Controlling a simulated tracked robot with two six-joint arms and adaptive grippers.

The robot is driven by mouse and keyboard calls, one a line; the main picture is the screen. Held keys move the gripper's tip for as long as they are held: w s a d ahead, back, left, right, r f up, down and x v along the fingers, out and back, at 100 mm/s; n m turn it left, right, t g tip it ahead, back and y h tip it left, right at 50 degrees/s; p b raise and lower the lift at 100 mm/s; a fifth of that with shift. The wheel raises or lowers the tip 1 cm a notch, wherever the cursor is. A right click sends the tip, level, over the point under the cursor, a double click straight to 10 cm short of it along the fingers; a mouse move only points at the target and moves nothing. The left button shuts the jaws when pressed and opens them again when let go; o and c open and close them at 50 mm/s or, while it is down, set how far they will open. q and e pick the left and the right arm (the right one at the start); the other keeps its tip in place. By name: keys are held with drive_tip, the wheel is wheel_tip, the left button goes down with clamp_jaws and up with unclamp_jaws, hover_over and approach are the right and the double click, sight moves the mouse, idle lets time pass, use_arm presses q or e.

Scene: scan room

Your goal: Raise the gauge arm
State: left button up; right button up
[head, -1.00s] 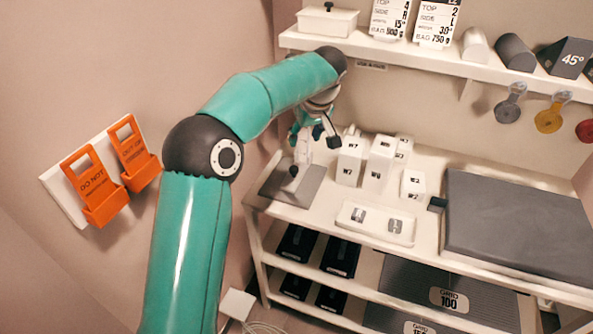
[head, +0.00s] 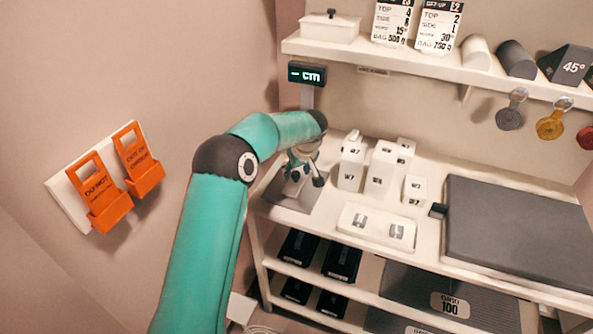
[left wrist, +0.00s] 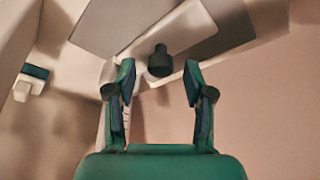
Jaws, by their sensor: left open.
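The gauge shows in the head view as a dark display (head: 307,74) reading "- cm" on a pale post (head: 307,97), above a grey base plate (head: 283,200). My left gripper (head: 305,179) is low over that plate, and my forearm hides the middle of the post. In the left wrist view, my left gripper (left wrist: 159,78) is open, its two fingers apart. A dark round knob (left wrist: 160,61) shows beyond and between the fingertips, beside a pale bar. I cannot tell whether the fingers touch anything. My right gripper is not in view.
White labelled blocks (head: 350,166) stand close right of the plate. A white tray (head: 376,229) lies in front of them, and a large grey slab (head: 515,235) at right. A shelf (head: 400,62) runs above. Orange holders (head: 102,200) hang on the left wall.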

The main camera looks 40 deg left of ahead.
use_arm(q)
drive_tip(key=shift+a+f, duration=0.15)
drive_tip(key=shift+f, duration=0.25)
drive_tip(key=shift+c, duration=0.2)
drive_tip(key=shift+w, duration=0.1)
clamp_jaws()
